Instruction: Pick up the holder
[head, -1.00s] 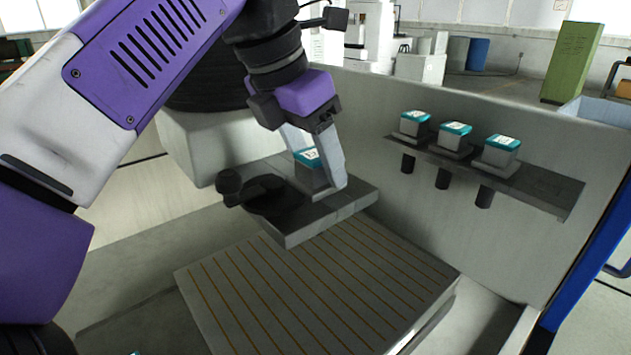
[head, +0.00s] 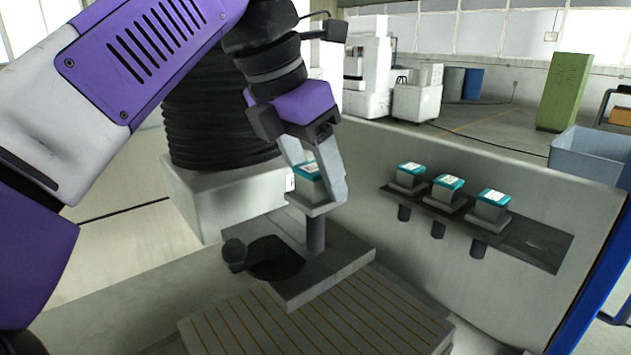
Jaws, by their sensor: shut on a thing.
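The holder (head: 308,183) has a grey block with a teal top and white label, a square flange and a dark round shank below. My gripper (head: 318,184) is shut on its block, one finger on each side, and the near finger hides part of it. The holder is upright, raised over the grey chuck block (head: 335,262). The shank's lower end appears close to the chuck top; I cannot tell whether it is fully clear of it.
Several similar holders (head: 444,187) stand in a dark rack (head: 540,243) on the wall panel at right, with an empty place at its right end. A round knob (head: 233,252) projects from the chuck's left. A slotted table (head: 310,325) lies in front.

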